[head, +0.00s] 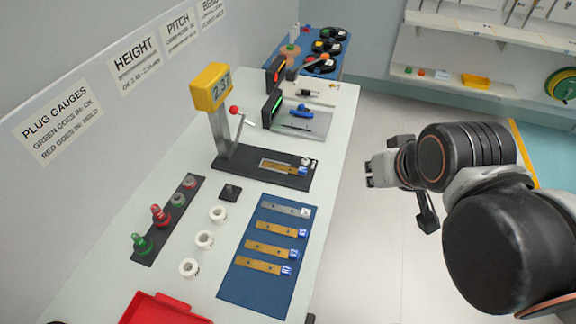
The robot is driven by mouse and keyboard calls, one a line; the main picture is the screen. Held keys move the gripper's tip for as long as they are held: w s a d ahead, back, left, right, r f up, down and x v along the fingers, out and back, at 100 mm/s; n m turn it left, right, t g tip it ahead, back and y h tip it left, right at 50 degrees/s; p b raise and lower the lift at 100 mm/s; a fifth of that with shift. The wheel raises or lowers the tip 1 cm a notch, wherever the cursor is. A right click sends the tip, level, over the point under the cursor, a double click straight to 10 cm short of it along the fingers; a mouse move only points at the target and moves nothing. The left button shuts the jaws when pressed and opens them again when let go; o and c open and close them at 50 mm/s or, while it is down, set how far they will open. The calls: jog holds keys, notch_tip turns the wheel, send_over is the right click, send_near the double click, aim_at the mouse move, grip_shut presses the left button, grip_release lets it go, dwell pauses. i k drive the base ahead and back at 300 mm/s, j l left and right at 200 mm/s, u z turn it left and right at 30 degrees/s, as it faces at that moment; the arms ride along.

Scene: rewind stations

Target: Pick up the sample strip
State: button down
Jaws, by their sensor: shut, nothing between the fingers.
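Several flat strips with blue end tags lie on a blue mat (258,290) on the white table. The top one is a silver strip (284,209); below it are brass strips, one of them here (276,229) and the lowest here (261,266). Another brass strip (278,166) lies on the black base of the yellow-headed height gauge (211,88). I cannot tell which one is the sample strip. My gripper (372,172) is shut and empty, right of the table over the floor, apart from all strips.
White rings (204,240) and a black block (230,193) stand left of the mat. Red and green plug gauges (160,215) stand on a dark strip. A red tray (165,310) is at the front. The floor right of the table (370,260) is clear.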

aim_at(301, 172)
jog(key=i+l+u, duration=0.1)
jog(key=l+u, duration=0.5)
jog(key=u, duration=0.25)
jog(key=l+u, duration=0.4)
